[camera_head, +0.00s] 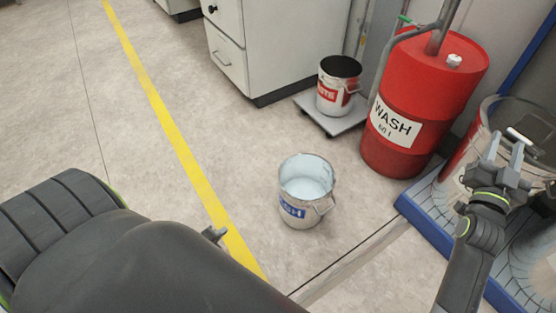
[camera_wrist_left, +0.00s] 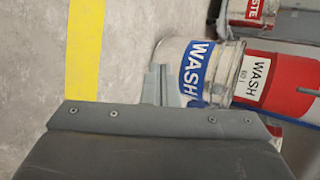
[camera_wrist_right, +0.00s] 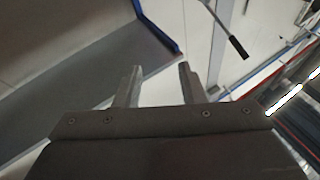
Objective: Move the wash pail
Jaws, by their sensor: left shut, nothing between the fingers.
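The wash pail (camera_head: 297,211) is a pale metal bucket with a blue WASH label and a wire handle hanging down at its right side. It stands upright on the floor, with pale blue-white contents. My left gripper (camera_head: 214,234) is shut and empty, to the left of the pail and apart from it in the head view. In the left wrist view, its closed fingers (camera_wrist_left: 162,84) overlap the left part of the pail (camera_wrist_left: 208,68). My right gripper (camera_head: 508,148) is open and empty at the far right, away from the pail; its spread fingers also show in the right wrist view (camera_wrist_right: 157,82).
A red WASH drum (camera_head: 415,80) stands behind right of the pail. A waste bucket (camera_head: 335,92) sits on a grey platform (camera_head: 349,122) by white cabinets (camera_head: 262,50). A blue-edged base (camera_head: 425,219) lies right. Floor left of the pail, across the yellow line (camera_head: 172,130), is clear.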

